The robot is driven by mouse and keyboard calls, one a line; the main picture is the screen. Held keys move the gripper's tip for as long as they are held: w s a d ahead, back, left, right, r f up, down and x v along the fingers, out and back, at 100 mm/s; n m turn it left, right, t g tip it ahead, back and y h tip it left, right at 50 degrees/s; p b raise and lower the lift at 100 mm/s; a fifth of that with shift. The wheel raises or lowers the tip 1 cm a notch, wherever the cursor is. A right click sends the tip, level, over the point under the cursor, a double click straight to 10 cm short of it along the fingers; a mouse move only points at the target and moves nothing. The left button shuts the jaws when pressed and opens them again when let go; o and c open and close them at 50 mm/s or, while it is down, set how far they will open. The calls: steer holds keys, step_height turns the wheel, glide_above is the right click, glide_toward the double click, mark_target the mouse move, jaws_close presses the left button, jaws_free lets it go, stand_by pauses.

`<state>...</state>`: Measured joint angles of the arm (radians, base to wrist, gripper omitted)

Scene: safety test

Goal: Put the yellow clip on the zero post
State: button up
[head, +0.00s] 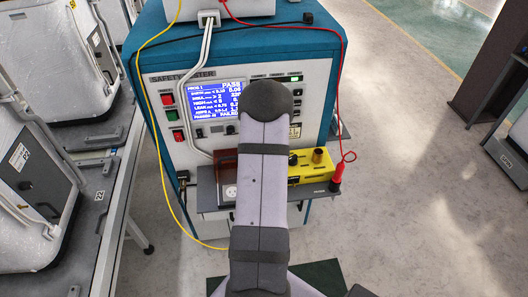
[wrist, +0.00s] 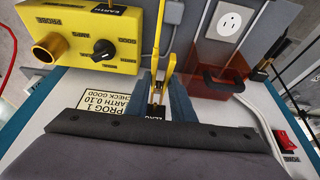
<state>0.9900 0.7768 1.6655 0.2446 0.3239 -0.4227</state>
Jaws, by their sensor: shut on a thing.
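My gripper (wrist: 160,88) shows in the wrist view as two blue fingers, shut on the yellow clip (wrist: 157,50). The clip's slim yellow arms stick out beyond the fingertips, towards the top of the picture. A black tag (wrist: 156,113) with small white letters, hard to read, sits between the fingers. I cannot make out the zero post for certain in either view. In the head view my own arm hides the gripper and clip. The yellow lead (head: 160,150) hangs down the tester's left side and passes behind my arm.
A yellow box (wrist: 90,35) with a brass socket (wrist: 50,47) and black knob (wrist: 103,49) stands close left of the fingers. A reddish see-through cover (wrist: 215,72) near an outlet (wrist: 229,20) is on the right. A red probe (head: 336,180) stands at the shelf's right end.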

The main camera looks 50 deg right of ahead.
steer(key=shift+w+d, duration=0.1)
stand_by(0.6)
steer(key=shift+w+d, duration=0.35)
steer(key=shift+w+d, duration=0.1)
steer(key=shift+w+d, duration=0.15)
steer(key=shift+w, duration=0.05)
steer(key=shift+w+d, duration=0.4)
steer(key=shift+d, duration=0.05)
stand_by(0.9)
stand_by(0.7)
steer(key=o, duration=1)
steer(key=shift+c, duration=0.2)
steer(key=shift+r, duration=0.1)
